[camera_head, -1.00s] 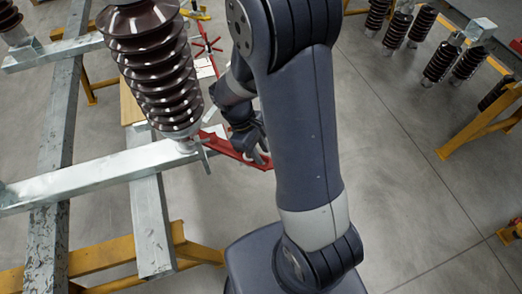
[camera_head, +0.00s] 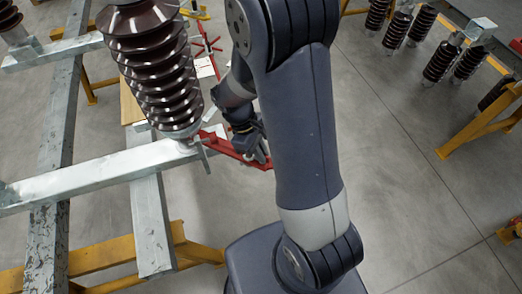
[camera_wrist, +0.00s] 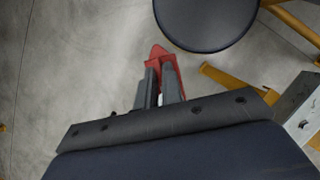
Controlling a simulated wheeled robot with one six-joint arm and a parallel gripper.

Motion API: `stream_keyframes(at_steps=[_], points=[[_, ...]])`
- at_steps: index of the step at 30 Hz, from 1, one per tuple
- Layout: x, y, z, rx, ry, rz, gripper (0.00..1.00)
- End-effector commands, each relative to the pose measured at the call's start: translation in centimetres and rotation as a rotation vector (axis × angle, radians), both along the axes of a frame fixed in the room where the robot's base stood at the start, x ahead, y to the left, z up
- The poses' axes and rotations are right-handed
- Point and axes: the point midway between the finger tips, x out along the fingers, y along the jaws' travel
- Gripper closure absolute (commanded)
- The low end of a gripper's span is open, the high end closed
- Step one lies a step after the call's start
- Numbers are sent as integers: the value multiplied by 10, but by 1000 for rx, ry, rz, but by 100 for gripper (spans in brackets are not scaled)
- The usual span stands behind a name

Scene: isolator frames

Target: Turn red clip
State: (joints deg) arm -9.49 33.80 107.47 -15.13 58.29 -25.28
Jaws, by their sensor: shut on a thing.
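The red clip (camera_head: 228,147) is a long red piece below and right of the big brown ribbed insulator (camera_head: 160,65) in the head view. My gripper (camera_head: 258,153) is at its right end, partly hidden behind my arm. In the wrist view my gripper's two fingers (camera_wrist: 160,85) are shut on the red clip (camera_wrist: 158,52), whose tip sticks out beyond them. The rest of the clip is hidden by the fingers and the gripper body.
A galvanized steel frame (camera_head: 90,180) carries the insulator at the left, on yellow stands (camera_head: 100,262). More insulators (camera_head: 440,60) stand at the upper right by a yellow trestle (camera_head: 480,125). Bare concrete floor (camera_head: 400,200) lies right of my arm.

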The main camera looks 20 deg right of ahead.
Motion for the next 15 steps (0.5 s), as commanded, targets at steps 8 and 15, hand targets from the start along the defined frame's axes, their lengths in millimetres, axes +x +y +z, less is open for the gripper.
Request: stream_keyframes(at_steps=[8,15], points=[[1,-1,0,0,-1,-55,100],[2,-2,0,0,-1,-211,100]])
